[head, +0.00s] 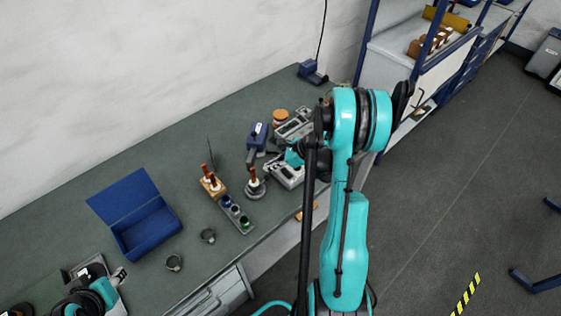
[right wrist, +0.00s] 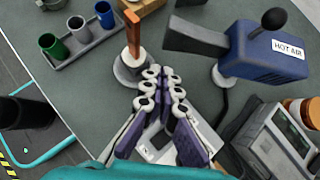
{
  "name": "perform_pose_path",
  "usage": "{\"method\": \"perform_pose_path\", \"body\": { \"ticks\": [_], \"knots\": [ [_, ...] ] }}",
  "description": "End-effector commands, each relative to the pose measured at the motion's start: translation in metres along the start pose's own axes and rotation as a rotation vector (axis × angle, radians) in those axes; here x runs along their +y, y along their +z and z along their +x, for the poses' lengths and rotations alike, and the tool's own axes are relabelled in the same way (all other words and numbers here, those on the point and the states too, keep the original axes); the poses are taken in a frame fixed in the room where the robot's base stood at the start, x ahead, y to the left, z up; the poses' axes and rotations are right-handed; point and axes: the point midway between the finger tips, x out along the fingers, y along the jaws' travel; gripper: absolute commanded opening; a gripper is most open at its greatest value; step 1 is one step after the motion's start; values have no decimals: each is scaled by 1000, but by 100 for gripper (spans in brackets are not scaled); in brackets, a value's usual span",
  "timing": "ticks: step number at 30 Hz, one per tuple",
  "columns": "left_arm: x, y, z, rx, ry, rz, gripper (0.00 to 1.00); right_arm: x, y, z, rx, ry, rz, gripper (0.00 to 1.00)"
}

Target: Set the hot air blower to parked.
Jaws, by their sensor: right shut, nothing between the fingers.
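The hot air blower (right wrist: 268,52) is a blue box labelled HOT AIR, with a dark nozzle (right wrist: 195,37) pointing left and a black ball knob (right wrist: 273,18) on top. It stands on a round grey foot in the right wrist view. In the head view the blower (head: 257,134) is at the table's right part. My right gripper (right wrist: 161,72) is shut and empty, left of and below the blower, apart from it. In the head view this gripper (head: 268,166) is partly hidden by my wrist. My left gripper (head: 119,276) is at the bottom left; its jaws are unclear.
An orange-brown rod (right wrist: 133,36) stands in a round grey base just beyond my right fingertips. A grey rack (right wrist: 75,45) holds green, blue and grey cups. A grey device with a screen (right wrist: 282,138) is at lower right. An open blue box (head: 148,222) lies farther left.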

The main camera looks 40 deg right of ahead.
Motion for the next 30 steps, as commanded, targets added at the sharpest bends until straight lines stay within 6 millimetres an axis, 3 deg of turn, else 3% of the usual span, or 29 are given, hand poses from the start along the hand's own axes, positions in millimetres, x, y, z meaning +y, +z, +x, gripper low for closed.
{"method": "perform_pose_path", "body": {
  "ticks": [9,30],
  "knots": [
    [0,0,0,0,0,0,40,0,26,27,0,0,-1,0],
    [0,3,5,0,0,0,40,3,34,36,0,1,-2,0]
  ]
}}
